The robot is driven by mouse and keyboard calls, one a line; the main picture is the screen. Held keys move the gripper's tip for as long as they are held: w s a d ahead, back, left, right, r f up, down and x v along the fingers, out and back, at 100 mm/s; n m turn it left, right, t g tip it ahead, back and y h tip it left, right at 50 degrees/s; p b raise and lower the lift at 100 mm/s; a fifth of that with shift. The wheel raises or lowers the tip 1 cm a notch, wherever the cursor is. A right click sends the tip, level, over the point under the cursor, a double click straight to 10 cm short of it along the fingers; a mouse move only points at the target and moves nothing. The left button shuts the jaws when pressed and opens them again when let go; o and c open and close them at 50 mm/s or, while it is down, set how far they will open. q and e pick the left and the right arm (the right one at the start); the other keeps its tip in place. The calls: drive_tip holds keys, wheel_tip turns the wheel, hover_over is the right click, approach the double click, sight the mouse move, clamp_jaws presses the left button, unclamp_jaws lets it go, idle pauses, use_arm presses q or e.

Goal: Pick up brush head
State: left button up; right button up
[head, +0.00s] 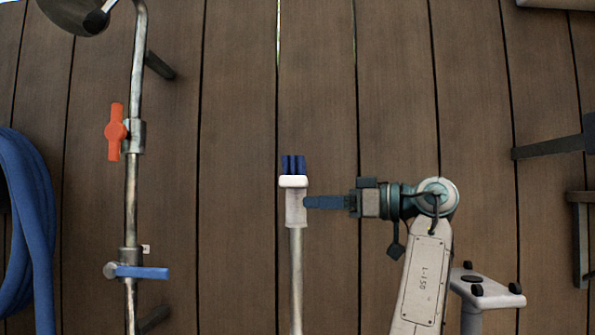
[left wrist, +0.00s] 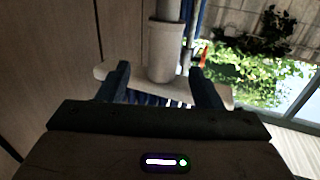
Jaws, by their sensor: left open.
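The brush head (head: 294,182) is white with dark blue bristles on top and a white socket below. It sits upright at the top of a pale pole (head: 296,275) in the middle of the head view. My left gripper (head: 308,202) comes at the socket from the right, its fingertips at the socket's right edge. In the left wrist view, the gripper (left wrist: 159,68) is open, one finger on each side of the brush head's socket (left wrist: 163,52). The crossbar and bristles show between and behind the fingers. I cannot tell whether the fingers touch it. My right gripper is not visible.
A metal pipe (head: 132,200) with an orange valve handle (head: 116,132) and a blue valve handle (head: 142,272) stands at the left. A coiled blue hose (head: 28,220) hangs at the far left. Brown plank boards (head: 240,100) fill the background. Dark brackets (head: 550,147) stand at the right.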

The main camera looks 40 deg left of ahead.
sight(305, 191)
use_arm(q)
drive_tip(key=x, duration=0.2)
drive_tip(key=p+x, duration=0.1)
drive_tip(key=shift+s+a+r, duration=0.1)
drive_tip(key=shift+s+a, duration=0.25)
drive_tip(key=shift+w+d, duration=0.1)
drive_tip(key=shift+d, duration=0.05)
drive_tip(key=shift+c, duration=0.2)
drive_tip(key=shift+d, duration=0.1)
drive_tip(key=c, duration=1.1)
drive_tip(key=shift+c, duration=0.5)
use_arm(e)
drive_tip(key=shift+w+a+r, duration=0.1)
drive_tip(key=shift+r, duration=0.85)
